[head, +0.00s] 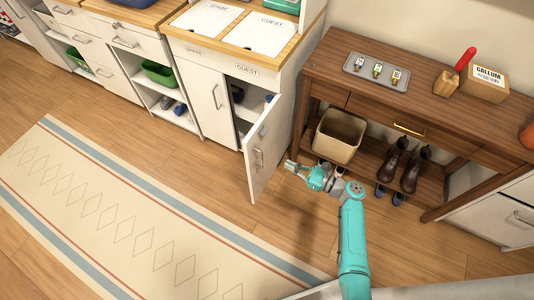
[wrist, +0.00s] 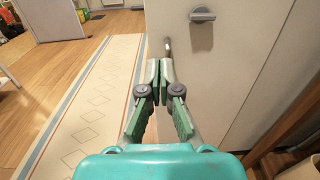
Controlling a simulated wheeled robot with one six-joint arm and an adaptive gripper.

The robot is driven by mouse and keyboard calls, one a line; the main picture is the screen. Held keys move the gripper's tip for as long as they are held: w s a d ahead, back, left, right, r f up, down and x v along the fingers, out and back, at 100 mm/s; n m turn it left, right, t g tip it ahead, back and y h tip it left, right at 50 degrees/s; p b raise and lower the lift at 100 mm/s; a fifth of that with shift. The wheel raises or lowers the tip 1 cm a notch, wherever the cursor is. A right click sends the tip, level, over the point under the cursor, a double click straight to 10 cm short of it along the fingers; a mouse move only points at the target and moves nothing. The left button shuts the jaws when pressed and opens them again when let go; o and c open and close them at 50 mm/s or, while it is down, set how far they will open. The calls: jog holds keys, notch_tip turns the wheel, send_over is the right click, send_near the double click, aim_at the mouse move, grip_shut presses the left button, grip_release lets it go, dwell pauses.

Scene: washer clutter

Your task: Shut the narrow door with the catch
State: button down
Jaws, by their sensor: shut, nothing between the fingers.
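The narrow white door (head: 282,125) of the cabinet under the GUEST label (head: 247,70) stands wide open, swung out toward the room. Its outer face carries a small grey catch (head: 263,131) and a bar handle (head: 258,158). In the wrist view the door (wrist: 235,70) fills the right half, with the catch (wrist: 202,14) near the top. The handle (wrist: 167,45) is partly hidden behind my fingers. My gripper (head: 288,164) is shut and empty, low beside the door. In the wrist view its fingertips (wrist: 158,66) overlap the door; I cannot tell whether they touch it.
A wooden console table (head: 330,72) stands right of the door, with a beige bin (head: 338,137) and brown boots (head: 402,168) on its lower shelf. Inside the open cabinet are shelves with dark items (head: 237,94). A patterned rug (head: 130,215) lies on open floor at left.

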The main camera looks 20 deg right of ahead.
aim_at(251, 147)
jog(key=x, duration=1.3)
jog(key=shift+w+a+f, duration=0.1)
jog(key=shift+w+a, duration=0.2)
jog(key=shift+a, duration=0.15)
